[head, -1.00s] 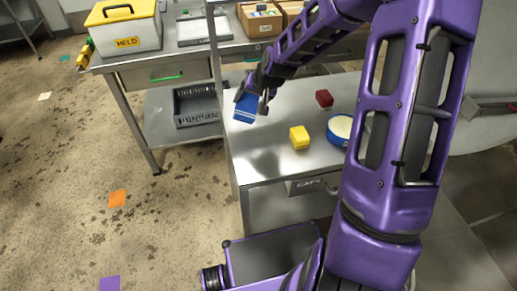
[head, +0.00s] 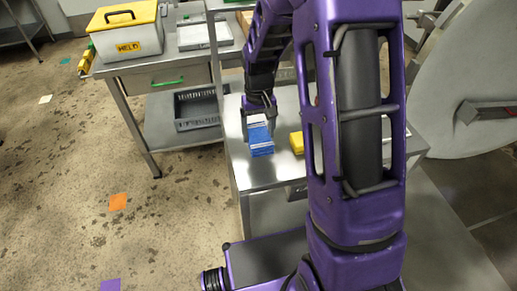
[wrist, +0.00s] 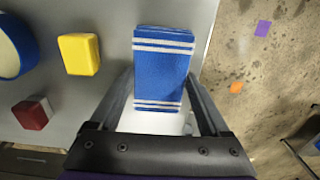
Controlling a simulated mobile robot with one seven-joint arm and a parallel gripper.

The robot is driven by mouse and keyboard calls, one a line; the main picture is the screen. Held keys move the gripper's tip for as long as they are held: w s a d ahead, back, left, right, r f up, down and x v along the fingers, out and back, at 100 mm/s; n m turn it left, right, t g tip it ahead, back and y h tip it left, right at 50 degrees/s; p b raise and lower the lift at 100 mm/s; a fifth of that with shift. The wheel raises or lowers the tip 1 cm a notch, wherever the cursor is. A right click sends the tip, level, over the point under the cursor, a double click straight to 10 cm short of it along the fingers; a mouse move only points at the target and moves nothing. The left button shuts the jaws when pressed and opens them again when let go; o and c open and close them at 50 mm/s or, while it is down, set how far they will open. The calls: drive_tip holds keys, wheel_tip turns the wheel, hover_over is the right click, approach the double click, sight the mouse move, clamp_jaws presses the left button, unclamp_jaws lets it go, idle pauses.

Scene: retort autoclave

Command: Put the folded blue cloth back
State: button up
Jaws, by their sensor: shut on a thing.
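The folded blue cloth (head: 261,141) has white stripes near its ends. In the wrist view the cloth (wrist: 162,68) lies between and ahead of the two fingers. My gripper (head: 258,122) is shut on the cloth, above the left part of the steel table (head: 262,177). In the wrist view my gripper (wrist: 162,108) has a finger at each side of the cloth's near end. I cannot tell whether the cloth touches the table top.
A yellow block (wrist: 79,54), a dark red block (wrist: 33,113) and a blue-rimmed round container (wrist: 12,48) stand on the table beside the cloth. A yellow-lidded box (head: 126,30) stands on the bench behind. My arm hides the table's right part in the head view.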

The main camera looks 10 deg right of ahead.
sight(258, 134)
wheel_tip(258, 134, down, 6)
drive_tip(key=shift+f, duration=0.2)
drive_tip(key=o, duration=1)
drive_tip(key=shift+r, duration=0.1)
wheel_tip(258, 134, up, 12)
drive_tip(key=shift+p, duration=0.3)
drive_tip(key=shift+w, duration=0.1)
